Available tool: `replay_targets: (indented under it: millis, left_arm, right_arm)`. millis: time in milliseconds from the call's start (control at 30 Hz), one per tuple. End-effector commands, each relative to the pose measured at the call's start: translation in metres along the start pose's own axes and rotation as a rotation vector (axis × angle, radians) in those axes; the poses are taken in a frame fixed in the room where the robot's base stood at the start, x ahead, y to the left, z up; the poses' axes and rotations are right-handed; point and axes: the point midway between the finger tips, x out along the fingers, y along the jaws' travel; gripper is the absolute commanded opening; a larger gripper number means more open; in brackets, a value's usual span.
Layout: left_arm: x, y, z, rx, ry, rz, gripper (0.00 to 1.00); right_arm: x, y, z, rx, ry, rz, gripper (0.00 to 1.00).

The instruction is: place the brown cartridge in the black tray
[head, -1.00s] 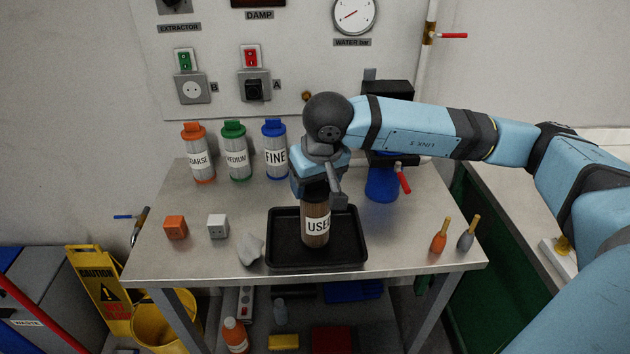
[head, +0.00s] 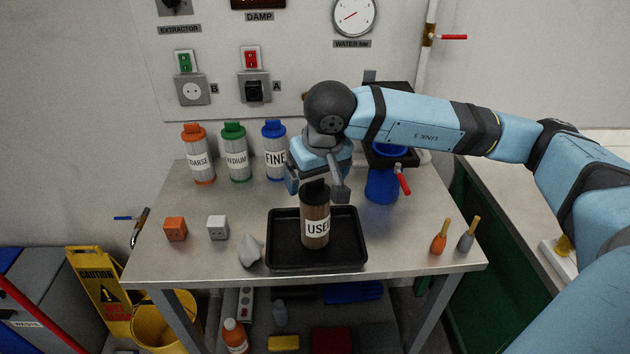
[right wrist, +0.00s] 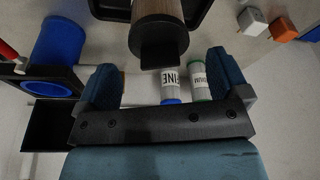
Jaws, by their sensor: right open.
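The brown cartridge (head: 315,214), labelled USED with a black cap, stands upright in the black tray (head: 345,262) on the metal table. My right gripper (head: 318,190) is open just above the cartridge's cap, apart from it as far as I can see. In the right wrist view the cartridge (right wrist: 158,30) lies ahead of the two open fingers (right wrist: 165,80), with nothing between them. The tray's edge (right wrist: 112,12) shows behind it. My left gripper is not in view.
Coarse (head: 198,160), medium (head: 236,158) and fine (head: 274,158) cartridges stand at the back left. An orange block (head: 175,228), a white block (head: 217,227) and a grey cloth-like lump (head: 250,250) lie left of the tray. A blue container with a red handle (head: 381,187) stands behind right.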

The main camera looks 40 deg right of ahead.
Motion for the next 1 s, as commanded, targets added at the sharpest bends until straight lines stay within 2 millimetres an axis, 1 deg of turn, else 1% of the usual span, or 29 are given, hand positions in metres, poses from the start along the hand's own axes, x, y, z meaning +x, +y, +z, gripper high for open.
replay_targets:
  millis: [33,200,300,400,500,600,1000]
  left_arm:
    - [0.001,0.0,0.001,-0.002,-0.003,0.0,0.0]
    - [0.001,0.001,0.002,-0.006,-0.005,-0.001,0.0]
    - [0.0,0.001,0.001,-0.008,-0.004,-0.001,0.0]
    - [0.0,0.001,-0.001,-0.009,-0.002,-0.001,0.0]
    - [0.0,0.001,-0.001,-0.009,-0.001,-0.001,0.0]
    - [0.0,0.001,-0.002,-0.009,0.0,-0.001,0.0]
    - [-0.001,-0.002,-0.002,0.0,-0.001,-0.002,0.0]
  right_arm:
    - [-0.013,0.0,-0.001,-0.001,0.005,-0.002,0.93]
    - [-0.051,0.0,-0.001,-0.001,0.005,-0.002,0.93]
    - [-0.07,0.0,-0.001,-0.001,0.004,-0.002,0.93]
    - [-0.085,0.0,-0.001,-0.001,0.004,-0.002,0.93]
    - [-0.093,0.0,0.0,-0.001,0.001,0.0,0.93]
    - [-0.098,0.0,0.0,-0.001,0.001,0.0,0.93]
    - [-0.098,0.0,0.0,0.0,0.0,0.0,0.93]
